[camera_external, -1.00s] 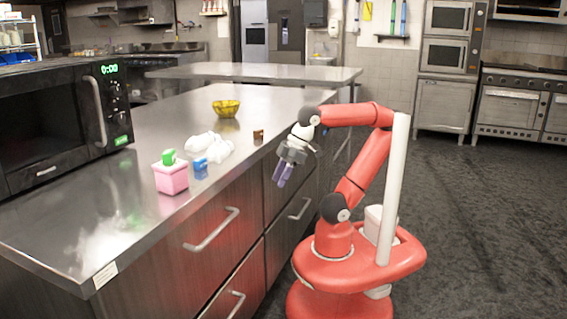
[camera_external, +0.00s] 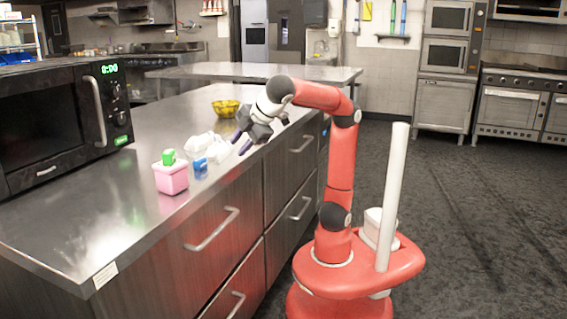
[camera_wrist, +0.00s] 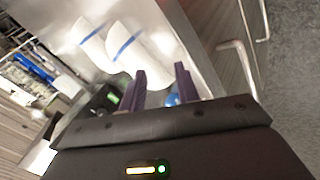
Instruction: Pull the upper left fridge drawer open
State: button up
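The upper left drawer (camera_external: 185,262) is in the near front of the steel counter and looks closed, with a grey bar handle (camera_external: 212,230). My gripper (camera_external: 241,141) is over the counter's front edge, beyond this drawer and above it. Its two purple fingers are apart, with nothing held between them. They point down and left, and the handle is well clear of them. In the wrist view the open fingers (camera_wrist: 161,88) show against the countertop. A bar handle (camera_wrist: 238,66) lies to their right, probably that of the upper left drawer.
Close to my gripper on the counter are white objects (camera_external: 200,143), a blue item (camera_external: 200,166) and a pink box (camera_external: 171,178) with a green item (camera_external: 169,157) on top. A yellow bowl (camera_external: 225,108) stands behind. A black microwave (camera_external: 62,122) is at left. The floor at right is clear.

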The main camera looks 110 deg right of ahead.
jog(key=w+a+r+n+t+h+b, duration=0.1)
jog(key=w+a+n+t+h, duration=0.15)
jog(key=a, duration=0.75)
jog(key=w+a+n+t+h+b, duration=0.2)
jog(key=w+a+t+h, duration=0.15)
jog(key=a, duration=0.75)
send_near(216, 230)
jog(key=w+d+f, duration=0.1)
jog(key=w+d, duration=0.1)
jog(key=shift+y, duration=0.3)
jog(key=x, duration=0.7)
jog(key=shift+d, duration=0.15)
grip_shut()
